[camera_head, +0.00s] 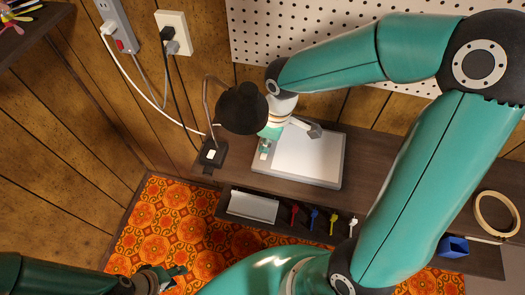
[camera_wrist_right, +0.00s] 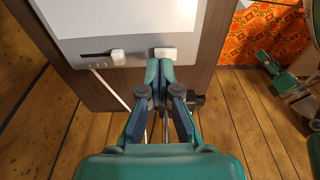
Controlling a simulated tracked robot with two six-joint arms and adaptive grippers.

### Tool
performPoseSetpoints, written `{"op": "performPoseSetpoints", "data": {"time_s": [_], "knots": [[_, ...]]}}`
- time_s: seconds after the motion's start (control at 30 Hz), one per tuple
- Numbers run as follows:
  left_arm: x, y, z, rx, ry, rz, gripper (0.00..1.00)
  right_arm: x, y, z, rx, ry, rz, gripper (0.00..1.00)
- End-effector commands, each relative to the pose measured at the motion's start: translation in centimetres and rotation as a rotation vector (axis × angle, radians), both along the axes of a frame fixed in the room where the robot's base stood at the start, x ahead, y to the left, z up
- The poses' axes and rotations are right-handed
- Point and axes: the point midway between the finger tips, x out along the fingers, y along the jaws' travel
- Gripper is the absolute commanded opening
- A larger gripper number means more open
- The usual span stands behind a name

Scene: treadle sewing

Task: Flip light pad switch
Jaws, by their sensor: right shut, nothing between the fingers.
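The light pad (camera_head: 312,157) is a pale panel in a grey frame on the dark wooden table. In the right wrist view the pad (camera_wrist_right: 200,12) shows two controls on its near edge: a white block-shaped switch (camera_wrist_right: 166,53) and a white slider knob (camera_wrist_right: 118,57) in a dark slot. My right gripper (camera_wrist_right: 159,64) is shut and empty. Its fingertips are at the white switch; I cannot tell if they touch it. In the head view this gripper (camera_head: 265,149) is partly hidden by the lamp.
A black desk lamp (camera_head: 242,108) stands close beside my right gripper, its base (camera_head: 212,153) left of the pad. A dark tray (camera_head: 285,230) in front holds several coloured small items. Cords hang from a power strip (camera_head: 116,25) and wall outlet (camera_head: 174,31).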

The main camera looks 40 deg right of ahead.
Motion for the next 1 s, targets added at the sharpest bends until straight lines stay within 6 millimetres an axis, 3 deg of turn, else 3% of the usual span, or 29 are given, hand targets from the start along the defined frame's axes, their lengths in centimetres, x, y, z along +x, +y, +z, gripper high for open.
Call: {"op": "performPoseSetpoints", "data": {"time_s": [0.53,1.0], "knots": [[0.0,0.0,3.9,0.0,0.0,0.0,0.4,0.1,0.0,4.8,0.0,-0.001,0.001,0.0],[0.0,0.0,4.1,0.0,0.0,0.0,0.4,0.0,0.0,5.2,0.001,-0.001,0.001,0.0]]}}
